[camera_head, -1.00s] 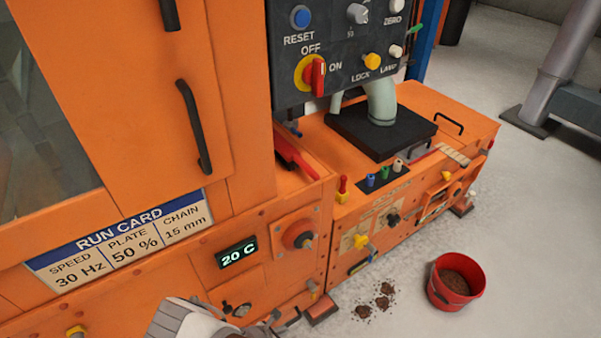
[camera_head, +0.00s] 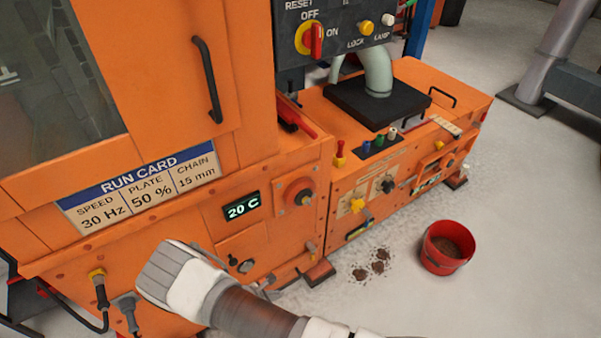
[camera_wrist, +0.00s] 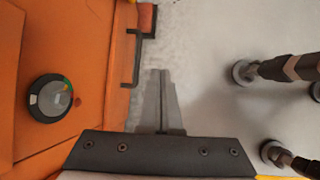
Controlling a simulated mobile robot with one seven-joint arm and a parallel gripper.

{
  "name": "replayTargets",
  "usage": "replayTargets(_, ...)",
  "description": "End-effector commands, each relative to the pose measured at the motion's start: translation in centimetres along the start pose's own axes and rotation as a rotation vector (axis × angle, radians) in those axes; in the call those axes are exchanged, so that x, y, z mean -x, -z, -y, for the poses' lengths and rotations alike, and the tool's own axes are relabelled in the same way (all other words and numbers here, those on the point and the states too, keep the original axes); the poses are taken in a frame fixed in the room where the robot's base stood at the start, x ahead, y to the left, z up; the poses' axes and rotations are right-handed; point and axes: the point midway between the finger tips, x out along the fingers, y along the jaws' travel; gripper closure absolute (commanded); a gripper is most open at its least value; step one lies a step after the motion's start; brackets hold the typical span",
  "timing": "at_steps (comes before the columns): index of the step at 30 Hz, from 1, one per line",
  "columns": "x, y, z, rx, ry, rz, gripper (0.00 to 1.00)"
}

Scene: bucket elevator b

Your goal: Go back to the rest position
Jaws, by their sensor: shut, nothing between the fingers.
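My gripper (camera_wrist: 163,85) shows in the wrist view as two grey fingers pressed together, with nothing between them. It points over the pale floor, beside the orange machine (camera_wrist: 90,110) at left. In the head view my white and grey arm reaches in from the bottom, in front of the machine's lower front (camera_head: 150,240). The fingers are mostly hidden behind the arm there.
A red bucket (camera_head: 437,262) of brown material stands on the floor at right, with small brown clumps (camera_head: 375,266) beside it. A black handle (camera_wrist: 134,60) and a round gauge-like fitting (camera_wrist: 50,98) are on the machine. Dark posts with round feet (camera_wrist: 243,72) stand at right.

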Motion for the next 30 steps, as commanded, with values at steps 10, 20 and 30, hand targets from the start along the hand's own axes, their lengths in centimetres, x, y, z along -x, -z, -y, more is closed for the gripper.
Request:
replayTargets(10,8.9,-9.2,-7.6,-0.421,0.042,-0.030,1.00)
replayTargets(20,16.9,-20.2,-10.4,-0.805,0.100,-0.064,1.00)
replayTargets(30,24.8,-31.1,-8.8,-1.175,0.161,-0.118,1.00)
